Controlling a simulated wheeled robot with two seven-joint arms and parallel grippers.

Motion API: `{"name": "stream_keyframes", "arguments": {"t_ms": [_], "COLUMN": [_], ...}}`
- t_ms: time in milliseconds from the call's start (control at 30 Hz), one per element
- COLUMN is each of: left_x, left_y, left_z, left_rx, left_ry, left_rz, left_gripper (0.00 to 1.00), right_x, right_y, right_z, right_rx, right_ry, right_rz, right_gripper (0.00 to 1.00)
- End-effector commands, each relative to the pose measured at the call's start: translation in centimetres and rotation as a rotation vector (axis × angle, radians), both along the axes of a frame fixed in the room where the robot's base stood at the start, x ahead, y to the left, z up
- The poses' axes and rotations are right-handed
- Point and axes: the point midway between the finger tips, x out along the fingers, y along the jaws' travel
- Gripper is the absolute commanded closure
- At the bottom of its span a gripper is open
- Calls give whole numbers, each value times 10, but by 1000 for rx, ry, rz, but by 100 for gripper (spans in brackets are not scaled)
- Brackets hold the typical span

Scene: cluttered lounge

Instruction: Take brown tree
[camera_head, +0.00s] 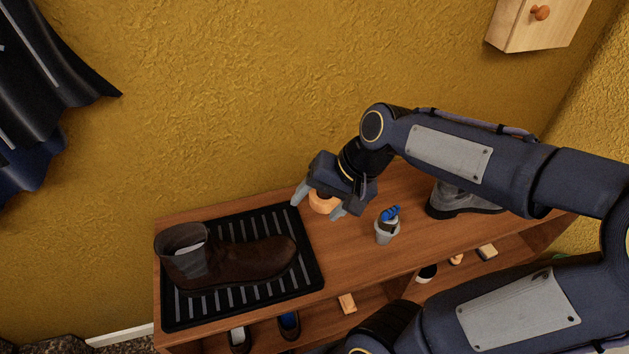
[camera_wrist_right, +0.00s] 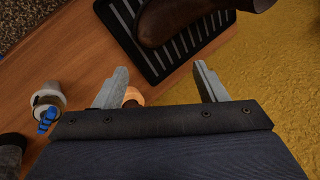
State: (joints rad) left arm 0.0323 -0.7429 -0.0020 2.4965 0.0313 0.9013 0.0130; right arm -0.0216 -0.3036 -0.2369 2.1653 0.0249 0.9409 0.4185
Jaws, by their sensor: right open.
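A rounded orange-brown wooden piece (camera_head: 323,203), which may be the brown tree, is on the shelf top, right of the black mat. It is partly hidden by my right gripper (camera_head: 317,203), which is open with its fingers around or just above it. In the right wrist view the wooden piece (camera_wrist_right: 132,97) shows between the open fingers of my right gripper (camera_wrist_right: 160,72), closer to the left one. I cannot tell whether they touch it. My left gripper is not in view.
A dark brown boot (camera_head: 245,262) lies on the ribbed black mat (camera_head: 318,272). A grey cup (camera_head: 387,236) holding a blue item stands right of the gripper. A grey shoe (camera_head: 450,200) is behind my arm. Shoes and wooden pieces (camera_head: 347,303) sit on the lower shelf.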

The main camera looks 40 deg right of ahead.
Motion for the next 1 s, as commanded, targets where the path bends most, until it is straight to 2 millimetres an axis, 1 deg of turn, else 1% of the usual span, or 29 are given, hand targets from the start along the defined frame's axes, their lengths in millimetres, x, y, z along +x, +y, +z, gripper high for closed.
{"name": "stream_keyframes", "arguments": {"t_ms": [33,167,267,367,400,500,533,600,700,867,1000], "left_x": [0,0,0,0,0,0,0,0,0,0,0], "left_y": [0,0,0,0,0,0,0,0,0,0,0], "left_z": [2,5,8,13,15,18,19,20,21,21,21], "left_rx": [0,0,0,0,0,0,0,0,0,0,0], "left_ry": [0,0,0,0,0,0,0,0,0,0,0], "left_rz": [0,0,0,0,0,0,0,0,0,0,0], "left_gripper": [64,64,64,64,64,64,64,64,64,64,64], "right_x": [9,32,55,82,94,117,123,132,141,145,145], "right_y": [-6,-25,-44,-70,-81,-107,-113,-123,-133,-138,-138], "right_z": [-1,-8,-18,-35,-43,-61,-66,-74,-81,-91,-107], "right_rx": [9,29,31,10,-8,-64,-81,-114,-146,-166,-166], "right_ry": [34,125,211,314,355,431,446,469,485,493,495], "right_rz": [-38,-165,-291,-458,-535,-707,-746,-822,-890,-929,-928], "right_gripper": [35,35,35,35,35,35,35,35,35,35,35]}}
